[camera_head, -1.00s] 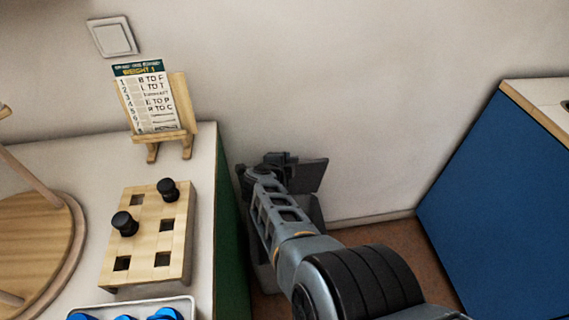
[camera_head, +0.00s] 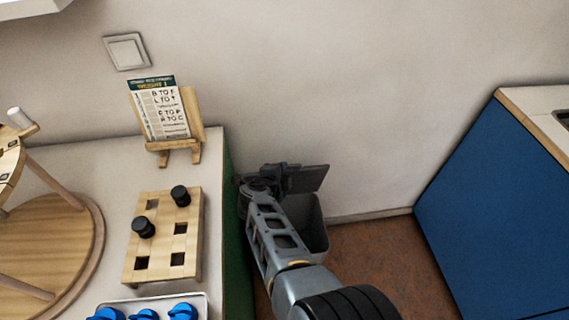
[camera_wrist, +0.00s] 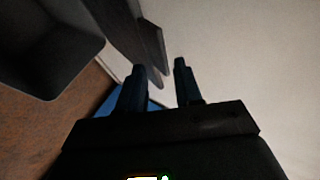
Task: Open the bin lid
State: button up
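The grey bin (camera_head: 314,232) stands on the floor against the wall, between the counter and the blue cabinet. Its dark lid (camera_head: 309,179) is tilted up above the bin, close to the wall. My gripper (camera_head: 285,176) is beside the lid at the bin's left, and my arm hides part of the bin. In the wrist view, the two fingers of my gripper (camera_wrist: 159,84) are apart. The dark lid panel (camera_wrist: 120,30) shows beyond the fingers, close to the left one; I cannot tell whether they touch. The bin (camera_wrist: 50,50) is at upper left.
The counter (camera_head: 75,150) at left holds a wooden board with black knobs (camera_head: 163,235), a card on a stand (camera_head: 163,112) and a tray with blue pieces (camera_head: 205,312). The blue cabinet (camera_head: 490,210) stands at right. Brown floor (camera_head: 385,265) is clear between.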

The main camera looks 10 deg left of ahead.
jog(key=shift+p+v, duration=0.65)
jog(key=shift+v, duration=0.45)
jog(key=s+d+f+n+t+h, duration=0.15)
jog(key=s+d, duration=0.25)
jog(key=d, duration=0.8)
jog(key=s+d+n+t, duration=0.3)
jog(key=d, duration=0.9)
jog(key=s+d+r+n, duration=0.2)
jog(key=s+d+n, duration=0.1)
jog(key=s+d, duration=0.5)
jog(key=s+r+n+y, duration=0.2)
jog(key=s+r+n, duration=0.2)
jog(key=s+r, duration=0.75)
jog(key=s+r+n+y, duration=0.2)
jog(key=s+r+n, duration=0.2)
jog(key=s, duration=1.4)
jog(key=s+a+r+n, duration=0.1)
jog(key=s+r, duration=0.4)
jog(key=r, duration=0.6)
jog(key=shift+s+a+g, duration=0.35)
jog(key=shift+s+a, duration=0.05)
jog(key=shift+a, duration=0.05)
